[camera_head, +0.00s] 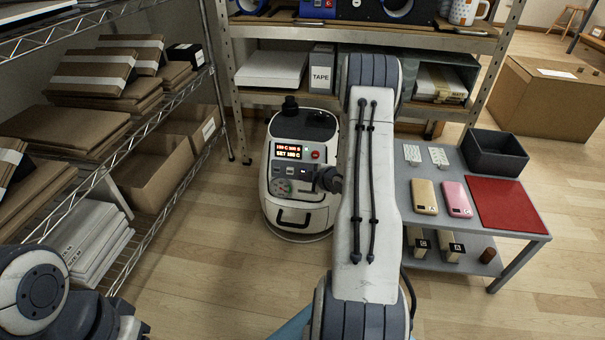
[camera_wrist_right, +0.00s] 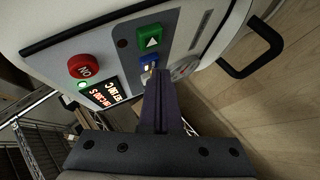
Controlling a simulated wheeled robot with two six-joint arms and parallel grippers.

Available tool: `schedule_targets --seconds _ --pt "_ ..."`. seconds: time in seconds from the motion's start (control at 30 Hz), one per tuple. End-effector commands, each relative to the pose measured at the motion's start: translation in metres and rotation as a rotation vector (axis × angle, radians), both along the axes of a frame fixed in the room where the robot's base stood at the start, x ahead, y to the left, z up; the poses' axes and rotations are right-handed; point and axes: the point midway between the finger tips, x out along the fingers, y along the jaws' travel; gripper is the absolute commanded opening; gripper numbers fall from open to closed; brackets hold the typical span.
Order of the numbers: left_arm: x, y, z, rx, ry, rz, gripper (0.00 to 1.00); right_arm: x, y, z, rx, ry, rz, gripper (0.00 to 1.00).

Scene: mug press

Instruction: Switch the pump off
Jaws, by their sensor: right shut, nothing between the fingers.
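The white machine (camera_head: 300,203) stands on the floor, with a lit display (camera_head: 288,151) and a red button (camera_head: 315,155) on its front panel. In the right wrist view the panel is tilted and close. It shows the red button (camera_wrist_right: 83,67), a lit green lamp (camera_wrist_right: 82,86), a green button (camera_wrist_right: 149,38) with a triangle, and a blue button (camera_wrist_right: 149,60). My right gripper (camera_wrist_right: 156,76) is shut and empty, with its tips close to the blue button. I cannot tell whether they touch. I cannot tell which control is the pump's. My left gripper is out of view.
My right arm hides part of the machine's right side. A grey table (camera_head: 402,181) with phones, a red mat (camera_head: 508,206) and a dark bin (camera_head: 494,153) stands at right. Shelves (camera_head: 140,120) with boxes line the left. Bare floor lies in front of the machine.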

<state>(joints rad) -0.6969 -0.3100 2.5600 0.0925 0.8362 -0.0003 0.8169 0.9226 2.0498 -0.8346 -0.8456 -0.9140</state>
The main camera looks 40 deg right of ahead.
Motion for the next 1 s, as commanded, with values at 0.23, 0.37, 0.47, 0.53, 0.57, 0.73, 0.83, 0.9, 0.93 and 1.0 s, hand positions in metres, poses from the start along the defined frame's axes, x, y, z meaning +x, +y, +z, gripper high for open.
schedule_targets --seconds 0.23,0.37,0.47,0.53,0.57,0.73,0.83,0.9,0.93,1.0 --pt "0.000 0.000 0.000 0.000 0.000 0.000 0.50 0.002 -0.002 -0.001 0.000 0.001 0.000 0.00" --pt "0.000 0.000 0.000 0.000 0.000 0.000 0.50 0.003 -0.003 -0.001 0.000 0.001 0.000 0.00" --pt "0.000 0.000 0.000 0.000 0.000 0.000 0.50 0.003 -0.004 -0.002 0.000 0.001 0.000 0.00" --pt "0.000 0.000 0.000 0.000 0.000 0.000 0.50 0.004 -0.005 -0.002 0.000 0.001 0.000 0.00" --pt "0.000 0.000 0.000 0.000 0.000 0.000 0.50 0.004 -0.005 -0.002 0.000 0.001 0.000 0.00" --pt "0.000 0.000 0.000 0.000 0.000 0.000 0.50 0.003 -0.004 -0.001 0.001 0.001 0.000 0.00" --pt "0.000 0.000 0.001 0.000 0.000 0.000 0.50 0.001 -0.001 0.000 0.001 0.001 0.000 0.00" --pt "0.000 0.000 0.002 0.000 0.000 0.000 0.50 -0.001 0.001 0.001 0.001 0.000 -0.001 0.00" --pt "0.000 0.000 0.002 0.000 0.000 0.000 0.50 -0.002 0.003 0.001 0.001 -0.001 0.000 0.00" --pt "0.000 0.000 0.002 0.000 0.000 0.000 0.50 -0.005 0.006 0.002 0.002 0.000 0.001 0.00"
